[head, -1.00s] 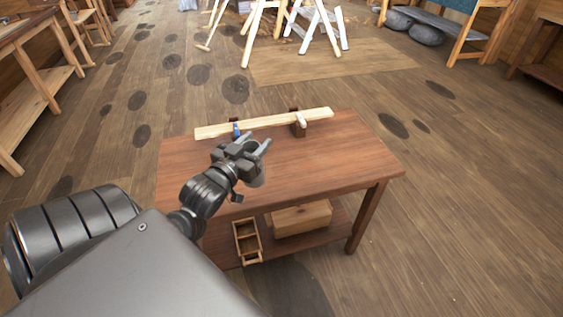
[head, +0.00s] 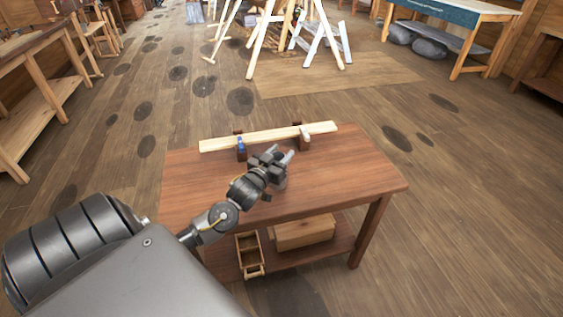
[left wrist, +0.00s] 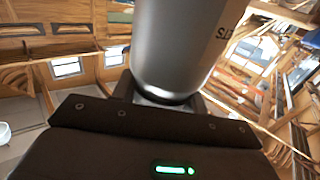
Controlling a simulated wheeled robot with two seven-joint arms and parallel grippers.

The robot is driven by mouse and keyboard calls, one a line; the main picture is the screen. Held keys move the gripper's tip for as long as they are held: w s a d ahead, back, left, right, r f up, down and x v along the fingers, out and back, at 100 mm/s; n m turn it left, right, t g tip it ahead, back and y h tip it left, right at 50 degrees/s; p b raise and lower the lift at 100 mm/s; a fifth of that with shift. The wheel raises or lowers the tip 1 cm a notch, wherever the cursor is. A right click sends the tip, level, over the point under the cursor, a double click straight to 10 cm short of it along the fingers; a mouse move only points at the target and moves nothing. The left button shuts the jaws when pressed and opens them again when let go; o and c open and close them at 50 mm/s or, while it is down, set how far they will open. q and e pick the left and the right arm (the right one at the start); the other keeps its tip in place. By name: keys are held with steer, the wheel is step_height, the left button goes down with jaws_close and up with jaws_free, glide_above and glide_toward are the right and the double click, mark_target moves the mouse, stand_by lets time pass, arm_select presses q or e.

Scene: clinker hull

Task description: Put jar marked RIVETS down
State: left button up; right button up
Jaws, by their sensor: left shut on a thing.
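My left gripper (head: 279,158) is over the near-middle part of the wooden table (head: 345,180). It is shut on a grey metal jar (left wrist: 178,45), which fills the top middle of the left wrist view. Only a few dark letters show at the jar's right edge, so I cannot read the whole marking. In the head view the gripper and wrist mostly cover the jar. I cannot tell whether its base touches the tabletop. My right gripper is not in view.
A pale plank (head: 270,137) lies across two dark supports along the table's far edge, with a blue clamp (head: 240,144) at its left. The right side of the tabletop is clear. A wooden box (head: 304,232) and a divided tray (head: 249,254) sit on the lower shelf.

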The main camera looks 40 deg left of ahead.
arm_select(q)
steer(key=shift+w+a+f, duration=0.1)
steer(key=shift+w+f, duration=0.2)
steer(key=shift+f, duration=0.05)
steer(key=shift+w+f+p, duration=0.1)
steer(key=shift+f+p, duration=0.2)
steer(key=shift+f, duration=1.4)
steer(key=shift+f, duration=0.15)
steer(key=o, duration=1.3)
